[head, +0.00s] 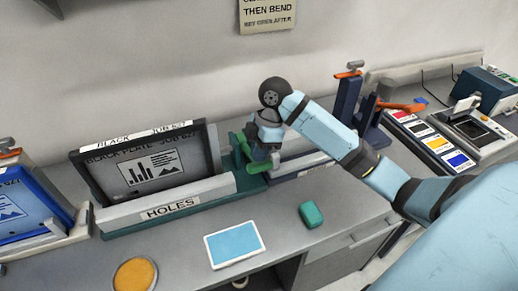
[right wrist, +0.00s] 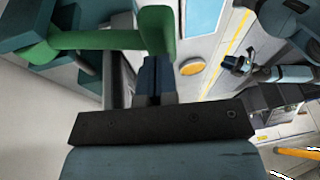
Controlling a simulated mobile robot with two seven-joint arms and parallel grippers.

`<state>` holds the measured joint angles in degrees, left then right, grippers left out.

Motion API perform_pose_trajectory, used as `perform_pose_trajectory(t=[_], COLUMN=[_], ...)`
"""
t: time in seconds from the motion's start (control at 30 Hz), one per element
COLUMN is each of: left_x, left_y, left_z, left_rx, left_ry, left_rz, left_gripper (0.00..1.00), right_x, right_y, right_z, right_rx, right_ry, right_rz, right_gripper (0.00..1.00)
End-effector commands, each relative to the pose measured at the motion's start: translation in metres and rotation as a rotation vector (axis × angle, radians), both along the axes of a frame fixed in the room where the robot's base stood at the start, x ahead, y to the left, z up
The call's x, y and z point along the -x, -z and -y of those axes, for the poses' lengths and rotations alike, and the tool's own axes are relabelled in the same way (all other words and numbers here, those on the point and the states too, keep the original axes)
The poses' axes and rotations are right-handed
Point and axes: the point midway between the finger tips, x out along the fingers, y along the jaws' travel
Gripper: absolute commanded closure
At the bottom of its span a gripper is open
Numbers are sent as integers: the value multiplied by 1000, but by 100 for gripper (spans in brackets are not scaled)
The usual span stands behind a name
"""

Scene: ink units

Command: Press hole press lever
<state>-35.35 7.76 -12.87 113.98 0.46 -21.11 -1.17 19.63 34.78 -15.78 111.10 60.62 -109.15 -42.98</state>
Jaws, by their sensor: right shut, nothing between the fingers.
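The hole press (head: 170,210) stands on the counter with a white "HOLES" label on its front. A black plate marked "BLACK JOB" (head: 143,165) stands upright in it. Its green lever (head: 240,146) is at the right end; the lever also shows in the right wrist view (right wrist: 105,40). My right gripper (head: 263,152) is at the lever, shut and empty. In the right wrist view its fingers (right wrist: 155,80) are close beside the lever's round end; I cannot tell whether they touch. A blue gripper, likely my left (right wrist: 234,64), shows small there; its jaws are unclear.
A blue plate press (head: 35,205) stands at the left edge. An orange disc (head: 135,275), a light-blue card (head: 234,244) and a teal block (head: 311,215) lie on the front counter. An orange-handled press (head: 347,95) and color swatches (head: 435,140) are to the right.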

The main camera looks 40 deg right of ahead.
Motion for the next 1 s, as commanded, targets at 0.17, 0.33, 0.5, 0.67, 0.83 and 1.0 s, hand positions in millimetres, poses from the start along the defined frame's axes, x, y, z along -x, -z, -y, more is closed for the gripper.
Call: perform_pose_trajectory(t=[0.17,0.33,0.5,0.67,0.83,1.0], left_x=[1,2,2,1,0,0], left_y=[9,24,17,18,18,19], left_z=[1,5,7,7,5,4], left_rx=[1,7,10,10,8,6], left_ry=[0,7,10,11,10,9], left_rz=[-3,-12,-8,-3,-2,-5], left_gripper=[57,57,57,57,57,57], right_x=[3,14,23,25,25,26], right_y=[9,28,55,63,64,65], right_z=[1,-1,-4,-5,-6,-6], right_rx=[16,61,76,86,85,86], right_ry=[3,-2,0,0,-1,-2], right_rz=[45,220,289,348,351,346], right_gripper=[100,100,100,100,100,100])
